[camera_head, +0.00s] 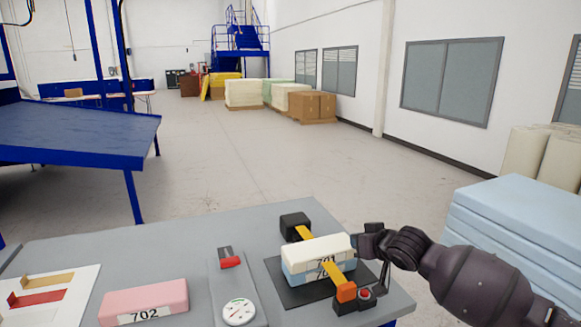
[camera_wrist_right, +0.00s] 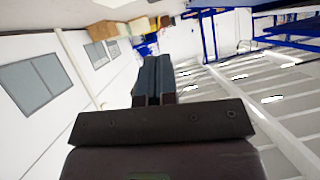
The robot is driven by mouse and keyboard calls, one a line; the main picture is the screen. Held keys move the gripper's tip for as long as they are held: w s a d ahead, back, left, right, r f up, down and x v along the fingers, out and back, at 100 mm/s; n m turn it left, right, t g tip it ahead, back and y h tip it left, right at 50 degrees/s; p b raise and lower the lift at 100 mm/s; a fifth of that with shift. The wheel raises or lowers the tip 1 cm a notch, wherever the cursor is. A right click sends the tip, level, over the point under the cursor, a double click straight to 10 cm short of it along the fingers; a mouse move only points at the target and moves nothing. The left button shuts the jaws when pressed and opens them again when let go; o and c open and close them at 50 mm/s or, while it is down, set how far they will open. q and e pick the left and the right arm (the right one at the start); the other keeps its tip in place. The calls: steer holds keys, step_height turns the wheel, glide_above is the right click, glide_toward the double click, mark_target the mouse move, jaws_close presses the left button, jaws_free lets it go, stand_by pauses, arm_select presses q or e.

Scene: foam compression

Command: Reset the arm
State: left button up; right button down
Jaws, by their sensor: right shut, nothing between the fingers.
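My right arm comes in from the right in the head view. Its gripper (camera_head: 362,246) is beside the right end of a stack of foam blocks. In the right wrist view the fingers of this gripper (camera_wrist_right: 153,80) are together with nothing between them. The stack sits on a black mat (camera_head: 290,297) between two black end pieces. My left gripper is not in view.
The grey table (camera_head: 150,250) also holds a pink block (camera_head: 145,299) labelled 702, a dial gauge (camera_head: 239,311) with a red-handled lever (camera_head: 230,262), and a white board (camera_head: 70,300) with red and tan pieces. Light blue foam sheets (camera_head: 510,230) are stacked at right.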

steer(key=s+a+f+n+t+y, duration=0.2)
steer(key=s+f+n+t, duration=0.15)
steer(key=s, duration=0.45)
steer(key=s+d+f+m+g+h, duration=0.1)
steer(key=s+d+f+m+h, duration=0.1)
steer(key=s+d+f, duration=0.2)
steer(key=s+d+f+m+g+h, duration=0.1)
steer(key=s+d+f+m+h, duration=0.1)
steer(key=s+f, duration=0.8)
steer(key=s+d+f+m+g+h, duration=0.1)
steer(key=s+d+f, duration=0.5)
steer(key=s, duration=1)
step_height(320, 180, down, 2)
steer(key=m+h, duration=0.1)
steer(key=h, duration=0.1)
steer(key=shift+s+d+h, duration=0.25)
steer(key=shift+d+h, duration=0.05)
steer(key=shift+h, duration=0.1)
